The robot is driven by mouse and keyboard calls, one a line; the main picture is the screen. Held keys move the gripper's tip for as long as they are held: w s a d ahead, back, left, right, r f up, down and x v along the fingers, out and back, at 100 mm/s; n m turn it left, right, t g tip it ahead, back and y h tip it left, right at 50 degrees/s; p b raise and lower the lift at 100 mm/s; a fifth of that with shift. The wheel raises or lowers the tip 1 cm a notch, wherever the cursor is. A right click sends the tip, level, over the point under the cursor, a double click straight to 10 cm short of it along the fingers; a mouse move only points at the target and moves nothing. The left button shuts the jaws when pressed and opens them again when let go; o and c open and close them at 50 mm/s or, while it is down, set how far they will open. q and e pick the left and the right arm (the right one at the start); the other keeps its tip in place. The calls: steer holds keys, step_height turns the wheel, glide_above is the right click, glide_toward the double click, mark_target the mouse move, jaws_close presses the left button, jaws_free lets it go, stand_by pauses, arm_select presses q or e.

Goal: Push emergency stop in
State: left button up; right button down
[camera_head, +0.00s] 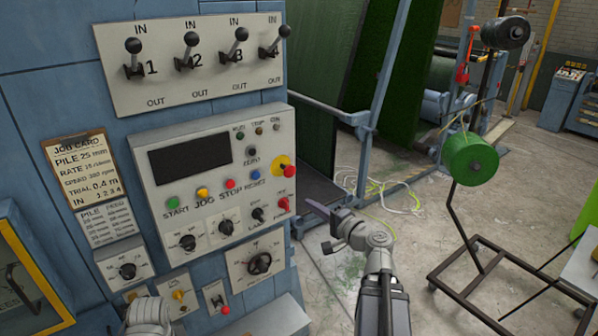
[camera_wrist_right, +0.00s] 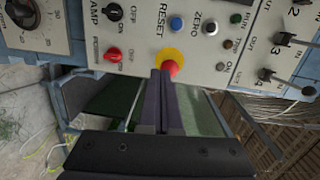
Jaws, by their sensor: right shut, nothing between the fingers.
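The emergency stop (camera_head: 289,170) is a red mushroom button on a yellow round base, at the right side of the grey control panel (camera_head: 215,127). In the right wrist view the red button (camera_wrist_right: 172,67) is just beyond my fingertips, partly covered by them. My right gripper (camera_head: 318,209) is shut and empty, right of and below the button in the head view, with a visible gap. Its closed dark fingers also show in the wrist view (camera_wrist_right: 163,76), pointing at the button. Touch cannot be told there. Only a grey part of my left arm shows at the bottom left; its jaws are hidden.
A red knob (camera_head: 283,204) sits just below the emergency stop. Coloured push buttons, including a blue one (camera_head: 254,183), lie to its left. Several black levers (camera_head: 191,50) stand out above.

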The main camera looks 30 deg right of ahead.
mark_target(291, 173)
steer(key=shift+m+t+h, duration=0.4)
steer(key=shift+m+h, duration=0.4)
steer(key=d+r, duration=0.1)
steer(key=s+d+r, duration=0.1)
steer(key=d, duration=0.1)
steer(key=shift+s+d, duration=0.15)
steer(key=shift+d, duration=0.05)
steer(key=w, duration=0.9)
steer(key=w+a, duration=0.1)
steer(key=w, duration=0.4)
steer(key=shift+a, duration=0.1)
steer(key=shift+w, duration=1)
steer(key=shift+s+r, duration=0.1)
steer(key=shift+a, duration=0.1)
